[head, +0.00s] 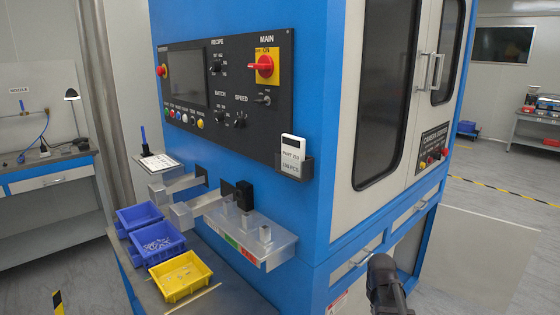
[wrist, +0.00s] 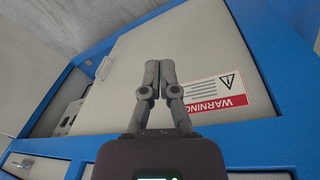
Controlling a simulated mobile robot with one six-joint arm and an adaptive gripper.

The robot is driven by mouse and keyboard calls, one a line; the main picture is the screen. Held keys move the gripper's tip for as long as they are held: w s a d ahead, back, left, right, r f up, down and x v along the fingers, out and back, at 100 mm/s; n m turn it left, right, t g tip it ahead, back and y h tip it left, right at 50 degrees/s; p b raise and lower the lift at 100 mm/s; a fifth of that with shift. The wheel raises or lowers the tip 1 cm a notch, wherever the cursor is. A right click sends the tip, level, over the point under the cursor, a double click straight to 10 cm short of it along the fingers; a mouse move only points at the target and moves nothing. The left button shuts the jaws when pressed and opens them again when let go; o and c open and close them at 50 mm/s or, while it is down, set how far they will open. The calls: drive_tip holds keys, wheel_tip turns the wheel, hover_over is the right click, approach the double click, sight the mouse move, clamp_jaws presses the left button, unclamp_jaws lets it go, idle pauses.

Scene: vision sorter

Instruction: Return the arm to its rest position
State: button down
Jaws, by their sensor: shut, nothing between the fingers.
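My gripper (wrist: 160,66) shows in the wrist view with its two grey fingers together and nothing between them. The fingers point toward a pale cabinet door (wrist: 120,75) in a blue frame, left of a red and white warning label (wrist: 215,92). They look apart from the door, though the exact gap is hard to judge. In the head view a dark part of my arm shows at the bottom, right of centre, in front of the lower part of the blue and white machine (head: 330,160). The fingers cannot be made out there.
The machine has a control panel (head: 228,95) with a red main switch (head: 265,66) and a card holder (head: 306,166). A clear-sided output tray (head: 280,243) juts out at its left. Blue bins (head: 158,243) and a yellow bin (head: 181,278) stand on a bench. Open floor lies at right.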

drive_tip(key=s+a+m+g+y, duration=0.1)
drive_tip(key=s+a+m, duration=0.2)
drive_tip(key=s+a, duration=0.8)
wheel_tip(320, 180, up, 18)
drive_tip(key=w+a+p, duration=0.1)
drive_tip(key=p, duration=1.7)
drive_tip(key=shift+w, duration=0.1)
